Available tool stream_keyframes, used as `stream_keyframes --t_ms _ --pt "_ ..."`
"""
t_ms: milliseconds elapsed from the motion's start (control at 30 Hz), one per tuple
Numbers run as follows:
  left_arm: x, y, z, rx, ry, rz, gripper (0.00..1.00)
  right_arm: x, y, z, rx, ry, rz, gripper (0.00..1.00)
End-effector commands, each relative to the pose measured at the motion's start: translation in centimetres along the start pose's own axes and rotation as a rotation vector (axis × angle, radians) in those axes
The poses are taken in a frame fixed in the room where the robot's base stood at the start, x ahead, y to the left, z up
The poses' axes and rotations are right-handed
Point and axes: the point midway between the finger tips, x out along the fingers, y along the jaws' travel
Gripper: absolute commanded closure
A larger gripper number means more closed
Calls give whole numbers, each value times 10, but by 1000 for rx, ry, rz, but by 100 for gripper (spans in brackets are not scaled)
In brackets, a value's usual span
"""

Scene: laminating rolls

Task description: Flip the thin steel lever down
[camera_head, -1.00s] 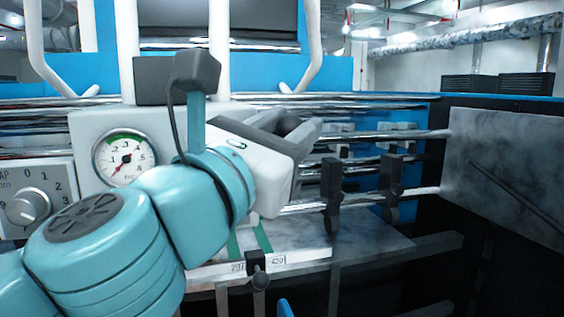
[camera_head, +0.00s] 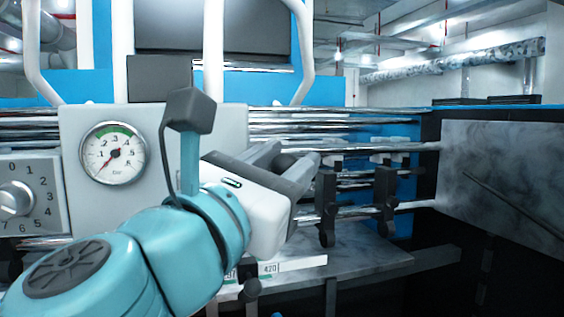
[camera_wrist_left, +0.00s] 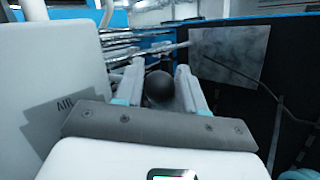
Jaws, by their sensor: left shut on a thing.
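My left gripper (camera_head: 294,159) is to the right of the white gauge panel, its fingers pointing away toward the rails. In the left wrist view the two fingers (camera_wrist_left: 161,85) close around a dark round knob (camera_wrist_left: 159,88), apparently the lever's end. No thin steel shaft can be made out; it is hidden behind the knob and fingers. In the head view the knob is hidden by the gripper. A white box side marked "AIR" (camera_wrist_left: 68,75) stands left of the fingers in the wrist view. My right gripper is not in view.
The pressure gauge (camera_head: 113,153) and numbered dial (camera_head: 15,199) sit on the panel at left. Steel rails with black clamps (camera_head: 327,208) lie behind and right of the gripper. A grey marbled plate (camera_head: 505,180) stands at right, above a dark gap.

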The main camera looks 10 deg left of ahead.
Motion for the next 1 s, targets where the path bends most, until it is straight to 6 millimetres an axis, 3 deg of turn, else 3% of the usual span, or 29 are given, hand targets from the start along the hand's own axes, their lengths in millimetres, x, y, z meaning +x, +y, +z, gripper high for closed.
stream_keyframes --t_ms 33,67,100,400,533,1000 --pt "2 -3 -6 -5 12 -5 100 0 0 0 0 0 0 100" --pt "2 -3 -6 -4 12 -5 51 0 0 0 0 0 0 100" --pt "2 -3 -5 -4 11 -4 42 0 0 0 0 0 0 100" --pt "-1 -1 -2 -1 3 -1 42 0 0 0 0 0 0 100" --pt "-14 -1 -1 -3 1 -1 42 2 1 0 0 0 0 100" --pt "-129 -1 -1 -4 3 -5 42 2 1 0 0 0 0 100"
